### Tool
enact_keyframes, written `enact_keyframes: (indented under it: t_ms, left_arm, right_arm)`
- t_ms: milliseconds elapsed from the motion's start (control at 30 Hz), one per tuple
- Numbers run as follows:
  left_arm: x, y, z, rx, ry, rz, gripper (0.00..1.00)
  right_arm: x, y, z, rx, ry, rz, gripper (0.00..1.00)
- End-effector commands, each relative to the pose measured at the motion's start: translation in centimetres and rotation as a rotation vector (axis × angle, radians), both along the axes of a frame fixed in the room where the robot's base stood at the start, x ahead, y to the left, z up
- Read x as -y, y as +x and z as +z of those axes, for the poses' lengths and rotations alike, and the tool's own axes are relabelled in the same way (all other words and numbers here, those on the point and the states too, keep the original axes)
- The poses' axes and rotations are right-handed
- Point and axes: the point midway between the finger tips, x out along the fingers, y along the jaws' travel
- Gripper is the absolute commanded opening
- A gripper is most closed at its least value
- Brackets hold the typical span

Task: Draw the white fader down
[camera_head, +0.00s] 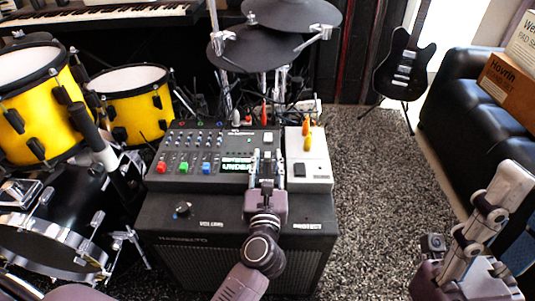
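A dark mixer (225,143) with a small lit display (237,165) sits on top of a black amplifier. A small white cap (268,137) stands near the mixer's upper right; it looks like the white fader. Red (161,167), green (183,168) and blue (206,168) caps sit in a row at the mixer's front left. My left gripper (268,156) is over the mixer's right part, its two fingers apart on either side of a dark strip. Its tips are just nearer than the white cap; I cannot tell whether they touch it.
A white box (311,172) with orange and yellow pieces and a black square adjoins the mixer on the right. The amplifier (175,235) stands below. Yellow drums (130,100) stand left, cymbals (255,50) behind. Speckled carpet (375,180) is open to the right, before a black sofa (465,110).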

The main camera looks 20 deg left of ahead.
Motion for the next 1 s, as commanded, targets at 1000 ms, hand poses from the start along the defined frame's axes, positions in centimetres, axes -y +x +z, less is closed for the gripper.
enact_keyframes:
  t_ms: [1000]
  left_arm:
    - [-0.6,2.0,0.0,0.0,0.0,0.0,0.0]
  right_arm:
    - [0.0,0.0,-0.2,0.0,0.0,0.001,0.4]
